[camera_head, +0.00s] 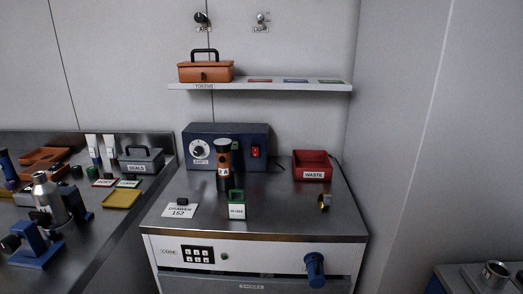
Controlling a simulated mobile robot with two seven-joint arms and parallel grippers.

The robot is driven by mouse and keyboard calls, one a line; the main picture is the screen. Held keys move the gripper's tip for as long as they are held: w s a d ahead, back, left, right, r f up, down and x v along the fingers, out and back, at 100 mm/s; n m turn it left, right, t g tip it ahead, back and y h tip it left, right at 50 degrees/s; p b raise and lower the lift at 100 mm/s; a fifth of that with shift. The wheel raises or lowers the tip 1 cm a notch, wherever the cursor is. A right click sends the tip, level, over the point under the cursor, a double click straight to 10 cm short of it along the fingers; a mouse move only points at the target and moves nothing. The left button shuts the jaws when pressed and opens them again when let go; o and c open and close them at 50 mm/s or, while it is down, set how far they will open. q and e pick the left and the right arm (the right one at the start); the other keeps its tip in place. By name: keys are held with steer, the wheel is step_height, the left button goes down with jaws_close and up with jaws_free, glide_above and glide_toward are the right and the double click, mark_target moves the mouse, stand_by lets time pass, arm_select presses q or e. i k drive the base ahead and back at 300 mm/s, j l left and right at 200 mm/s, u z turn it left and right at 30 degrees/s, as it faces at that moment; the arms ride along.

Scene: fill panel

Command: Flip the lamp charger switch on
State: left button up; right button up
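A dark blue box (239,134), which looks like the lamp charger, stands at the back of the metal counter. Its front has a round dial (199,149) at left and a red switch (256,152) at right. The switch is too small to tell whether it is on or off. A black and orange lamp (223,172) stands upright in front of the box and hides part of its front. Neither of my grippers is in view.
A red waste bin (312,174) stands right of the charger. A sign (180,210), a green-framed tag (237,211) and a small yellow-black item (325,203) lie nearer the front. A shelf (300,86) with an orange toolbox (205,72) hangs above. A cluttered bench (85,255) is at left.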

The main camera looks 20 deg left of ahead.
mark_target(255, 150)
steer(key=k+j, duration=0.1)
steer(key=j, duration=0.4)
steer(key=k+j, duration=0.1)
steer(key=j, duration=0.4)
steer(key=k+j+u, duration=0.1)
steer(key=j, duration=0.4)
